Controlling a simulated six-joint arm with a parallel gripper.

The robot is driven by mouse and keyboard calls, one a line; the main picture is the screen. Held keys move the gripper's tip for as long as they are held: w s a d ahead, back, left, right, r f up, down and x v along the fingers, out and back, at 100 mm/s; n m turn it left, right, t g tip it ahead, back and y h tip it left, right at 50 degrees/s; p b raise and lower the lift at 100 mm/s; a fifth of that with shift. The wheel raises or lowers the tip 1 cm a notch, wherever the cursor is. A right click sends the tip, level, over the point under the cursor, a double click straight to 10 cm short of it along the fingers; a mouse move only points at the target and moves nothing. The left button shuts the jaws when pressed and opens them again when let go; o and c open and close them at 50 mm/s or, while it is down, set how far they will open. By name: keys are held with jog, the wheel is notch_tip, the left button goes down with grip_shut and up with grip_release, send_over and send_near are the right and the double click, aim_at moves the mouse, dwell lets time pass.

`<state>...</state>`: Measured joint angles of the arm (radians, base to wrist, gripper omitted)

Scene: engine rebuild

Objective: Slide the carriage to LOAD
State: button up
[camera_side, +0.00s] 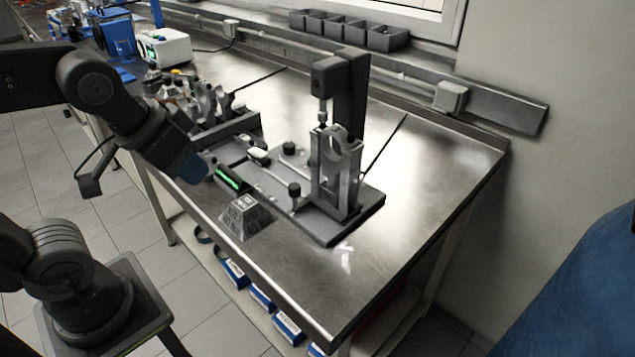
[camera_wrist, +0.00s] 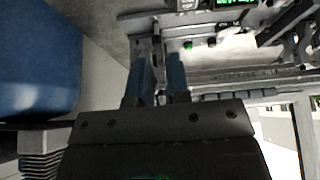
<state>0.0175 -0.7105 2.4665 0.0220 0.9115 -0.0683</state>
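A dark baseplate (camera_side: 345,228) on the steel bench carries a press-like column (camera_side: 350,85) and an upright grey bracket with a round bore (camera_side: 337,145). Black knobs (camera_side: 294,188) and a white-topped part (camera_side: 258,156) sit to its left. I cannot tell for sure which part is the carriage, and I can read no LOAD mark. My gripper (camera_side: 192,167) is above the bench's near edge, left of a green-lit display (camera_side: 229,178). In the wrist view my gripper's blue fingers (camera_wrist: 159,70) are apart, with nothing clearly between them; the metal fixture lies beyond.
Several metal parts (camera_side: 195,95) stand in a rack behind my gripper. A white instrument box (camera_side: 166,47) and dark bins (camera_side: 350,30) are at the back. The bench right of the fixture is clear.

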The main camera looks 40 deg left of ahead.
aim_at(295, 186)
jog(key=o, duration=0.4)
jog(key=w+n, duration=0.1)
jog(key=w, duration=0.1)
jog(key=w+d+n+g, duration=0.1)
jog(key=w, duration=0.1)
jog(key=w+d+r+n+y, duration=0.1)
jog(key=w, duration=0.1)
jog(key=shift+w+n, duration=0.15)
jog(key=shift+n, duration=0.25)
jog(key=shift+o, duration=1.2)
jog(key=w+d+f+n+g+y, duration=0.1)
jog(key=w+d+n+y, duration=0.1)
jog(key=w, duration=0.5)
jog(key=d+n, duration=0.1)
jog(key=n, duration=0.1)
jog(key=shift+w+d+f+n, duration=0.15)
jog(key=shift+w+d+n, duration=0.15)
jog(key=shift+d, duration=0.1)
jog(key=x, duration=1.4)
grip_shut()
